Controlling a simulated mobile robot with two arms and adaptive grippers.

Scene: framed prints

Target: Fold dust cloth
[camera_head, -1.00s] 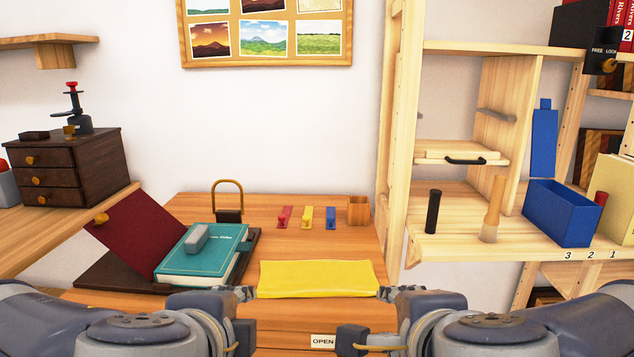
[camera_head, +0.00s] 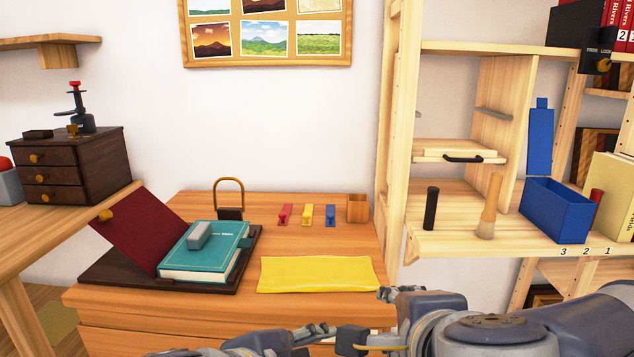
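The yellow dust cloth (camera_head: 317,274) lies flat on the wooden desk as a wide, short strip. Its near edge is towards me. My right gripper (camera_head: 368,316) is at the cloth's near right corner. Its two fingers are spread apart, one close to that corner and one lower, with nothing seen between them. I cannot tell whether the upper fingertip touches the cloth. My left gripper (camera_head: 305,332) is low at the bottom edge of the view, in front of the desk and apart from the cloth. It is partly cut off, so its opening is unclear.
Shelving (camera_head: 460,240) stands right.

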